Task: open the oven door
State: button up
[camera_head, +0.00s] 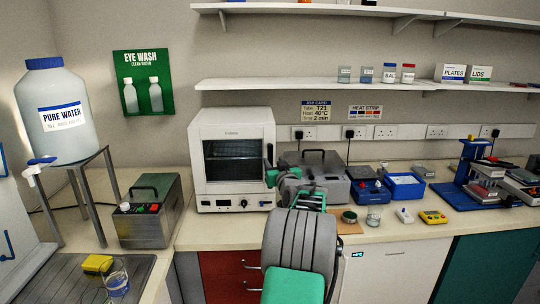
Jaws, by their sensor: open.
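The oven (204,127) is a white box on the bench, left of the middle in the head view. Its door (232,160) has a dark window with a rack visible behind it, and it looks shut. A control strip with a knob runs below the door. My gripper (269,173) is open at the right edge of the oven front, beside the door. Whether the fingers touch the door cannot be told.
A grey water bath (327,188) stands right of the oven, partly behind my arm. A metal box with a handle (148,215) stands to its left. A glass beaker (374,216) and yellow timer (433,217) lie right. Shelves (300,85) run above. Bench before the oven's left side is clear.

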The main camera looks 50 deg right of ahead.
aim_at(271, 158)
jog(key=p+x, duration=0.1)
jog(key=x, duration=0.4)
jog(key=shift+w+d+p, duration=0.25)
jog(key=shift+w+p, duration=0.05)
jog(key=shift+p, duration=0.1)
jog(key=shift+c, duration=0.3)
grip_shut()
dwell(0.6)
